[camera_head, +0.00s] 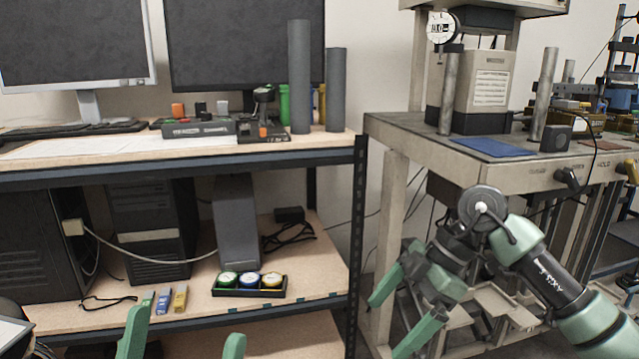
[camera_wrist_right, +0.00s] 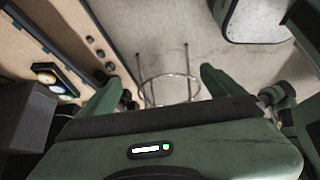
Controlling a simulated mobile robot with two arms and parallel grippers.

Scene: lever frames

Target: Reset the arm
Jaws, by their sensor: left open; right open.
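My left gripper (camera_head: 183,343) shows only as two green fingertips at the bottom edge of the head view. They stand wide apart with nothing between them. My right arm comes in from the right, and its gripper (camera_head: 403,312) points down and left in front of the grey machine stand (camera_head: 388,220). Its green fingers are apart and empty. In the right wrist view the right gripper (camera_wrist_right: 160,88) is also open, with a round metal ring frame (camera_wrist_right: 170,88) seen beyond the fingers, apart from them.
The wooden workbench (camera_head: 90,170) on the left carries monitors and a control box (camera_head: 198,129). Its lower shelf holds a tray of round gauges (camera_head: 250,292) and computer cases. The machine stand has a blue mat (camera_head: 490,147) and black knobs (camera_head: 569,178) on its front edge.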

